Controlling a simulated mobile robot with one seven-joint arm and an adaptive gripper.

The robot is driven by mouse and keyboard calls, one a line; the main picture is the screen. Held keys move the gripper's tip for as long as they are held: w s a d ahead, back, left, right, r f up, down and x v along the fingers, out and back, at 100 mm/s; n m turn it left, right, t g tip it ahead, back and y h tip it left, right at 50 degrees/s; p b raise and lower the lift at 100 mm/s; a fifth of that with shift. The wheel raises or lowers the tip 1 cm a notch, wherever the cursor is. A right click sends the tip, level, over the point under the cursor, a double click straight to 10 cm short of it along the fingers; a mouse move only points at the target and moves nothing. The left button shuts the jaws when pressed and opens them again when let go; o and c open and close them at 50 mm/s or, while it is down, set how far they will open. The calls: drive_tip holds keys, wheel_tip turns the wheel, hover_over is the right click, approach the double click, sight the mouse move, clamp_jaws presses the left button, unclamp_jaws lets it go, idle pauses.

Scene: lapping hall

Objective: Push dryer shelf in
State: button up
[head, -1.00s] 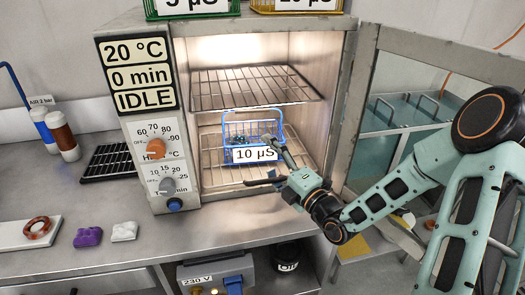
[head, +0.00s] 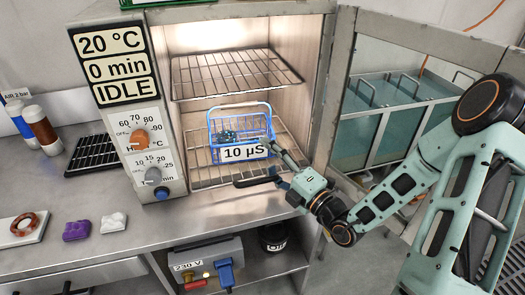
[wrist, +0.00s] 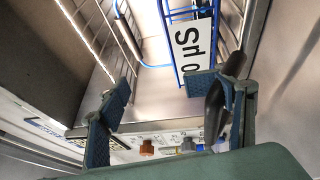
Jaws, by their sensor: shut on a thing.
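The lower wire shelf (head: 205,175) sits in the open dryer (head: 182,120), with its black handle (head: 257,181) at the dryer's front opening. A blue wire basket (head: 240,127) labelled 10 µS, with dark blue parts inside, stands on this shelf. In the wrist view the fingers (wrist: 160,95) look spaced apart, with the black handle (wrist: 214,112) at the right finger and the basket's label (wrist: 190,45) just beyond. The exact contact is partly hidden.
An empty upper rack (head: 235,75) is above the basket. The dryer door (head: 345,95) stands open on the right, close to my arm. The control panel (head: 145,140) is left of the opening. A black rack (head: 95,152) and small parts lie on the bench at left.

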drive_tip(key=shift+d+r, duration=0.4)
drive_tip(key=shift+r, duration=0.05)
drive_tip(key=shift+s, duration=0.15)
drive_tip(key=c, duration=0.3)
drive_tip(key=shift+s, duration=0.1)
drive_tip(key=shift+a+f+p, duration=0.1)
drive_tip(key=shift+f+p, duration=0.1)
drive_tip(key=shift+p, duration=0.2)
